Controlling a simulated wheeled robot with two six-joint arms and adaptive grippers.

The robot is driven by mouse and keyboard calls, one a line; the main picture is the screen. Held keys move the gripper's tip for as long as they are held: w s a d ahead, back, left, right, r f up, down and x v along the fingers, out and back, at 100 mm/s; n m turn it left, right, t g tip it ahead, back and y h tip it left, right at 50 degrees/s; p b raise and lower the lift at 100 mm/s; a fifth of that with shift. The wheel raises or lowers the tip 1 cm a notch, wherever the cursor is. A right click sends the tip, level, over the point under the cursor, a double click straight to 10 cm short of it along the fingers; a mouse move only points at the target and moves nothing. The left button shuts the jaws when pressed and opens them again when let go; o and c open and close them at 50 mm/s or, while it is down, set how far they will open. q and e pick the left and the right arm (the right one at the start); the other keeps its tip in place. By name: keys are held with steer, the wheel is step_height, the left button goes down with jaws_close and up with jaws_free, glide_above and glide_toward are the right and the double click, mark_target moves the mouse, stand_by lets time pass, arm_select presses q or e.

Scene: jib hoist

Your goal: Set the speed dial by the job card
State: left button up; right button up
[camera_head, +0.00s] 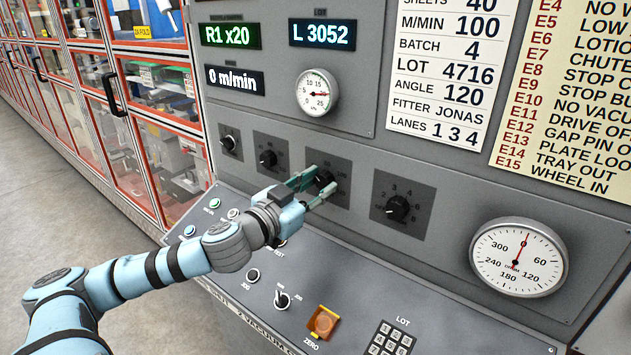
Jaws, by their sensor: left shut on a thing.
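The job card (447,75) is a white sheet on the panel; it reads M/MIN 100, BATCH 4, LOT 4716, ANGLE 120 and LANES 1 3 4. My left gripper (320,183) is at the third dial (325,177) from the left, its fingers shut on the black knob. The fingers hide part of the dial's scale, and its setting cannot be read. The speed display (234,79) reads 0 m/min. My right gripper is not in view.
Other dials are a far-left one (229,143), a second one (268,158) and one marked with numbers (397,208). An orange ZERO button (323,321), a switch (282,298) and a LOT keypad (391,340) sit on the lower console. A round degree gauge (518,259) is at right.

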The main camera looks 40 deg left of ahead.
arm_select(q)
steer(key=m+p, duration=0.3)
steer(key=m, duration=0.2)
steer(key=shift+r, duration=0.1)
steer(key=m+p, duration=0.2)
steer(key=m, duration=0.3)
steer(key=shift+m+p, duration=0.35)
steer(key=shift+m, duration=0.05)
steer(key=m+p, duration=0.2)
steer(key=m, duration=0.3)
steer(key=shift+m, duration=0.3)
steer(key=m+p, duration=0.2)
steer(key=m, duration=0.3)
steer(key=o, duration=1)
steer(key=shift+o, duration=0.7)
steer(key=shift+w, duration=0.15)
